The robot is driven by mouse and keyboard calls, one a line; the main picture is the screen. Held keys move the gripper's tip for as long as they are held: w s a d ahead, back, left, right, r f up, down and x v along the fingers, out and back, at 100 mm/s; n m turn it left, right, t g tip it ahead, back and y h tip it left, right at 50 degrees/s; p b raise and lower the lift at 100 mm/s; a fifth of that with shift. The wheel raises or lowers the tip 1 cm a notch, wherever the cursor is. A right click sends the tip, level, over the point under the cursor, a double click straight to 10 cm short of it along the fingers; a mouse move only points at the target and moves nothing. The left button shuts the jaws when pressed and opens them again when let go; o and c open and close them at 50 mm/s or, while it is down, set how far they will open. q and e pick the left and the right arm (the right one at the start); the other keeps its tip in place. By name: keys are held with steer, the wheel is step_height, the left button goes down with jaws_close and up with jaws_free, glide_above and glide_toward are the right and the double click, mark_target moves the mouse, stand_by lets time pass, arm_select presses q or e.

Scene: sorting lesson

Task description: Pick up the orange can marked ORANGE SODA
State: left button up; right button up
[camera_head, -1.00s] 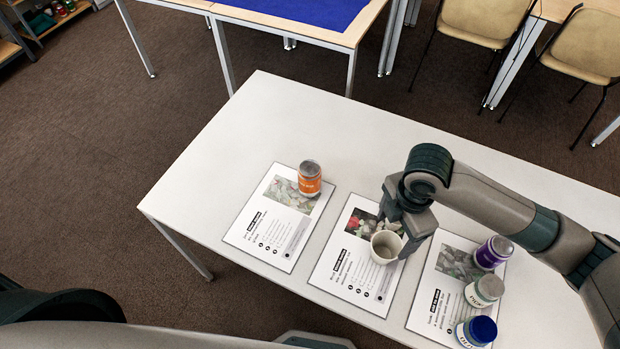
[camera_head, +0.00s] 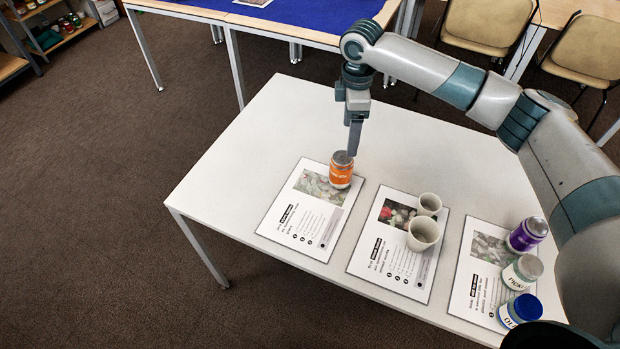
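The orange can (camera_head: 341,176) stands upright on the upper part of the left sheet (camera_head: 297,228) on the white table. Its lettering is too small to read fully. My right gripper (camera_head: 353,150) points down just above and behind the can's grey top. The fingers show edge-on as one narrow shape, so I cannot tell whether they are open or touching the can. Nothing shows held in it. My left gripper is out of view.
Two pale cups (camera_head: 423,235) (camera_head: 429,205) stand on the middle sheet (camera_head: 375,262). The white table's (camera_head: 250,150) left end is clear.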

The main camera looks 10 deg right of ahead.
mark_target(345, 161)
steer(key=shift+w+f, duration=0.2)
steer(key=shift+w, duration=0.1)
step_height(345, 161, down, 3)
steer(key=shift+s+p, duration=0.1)
steer(key=shift+p, duration=0.6)
step_height(345, 161, down, 8)
steer(key=shift+f+p, duration=0.1)
steer(key=shift+p, duration=0.95)
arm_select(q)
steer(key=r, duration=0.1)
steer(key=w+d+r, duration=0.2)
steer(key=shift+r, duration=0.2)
arm_select(e)
steer(key=shift+f, duration=0.3)
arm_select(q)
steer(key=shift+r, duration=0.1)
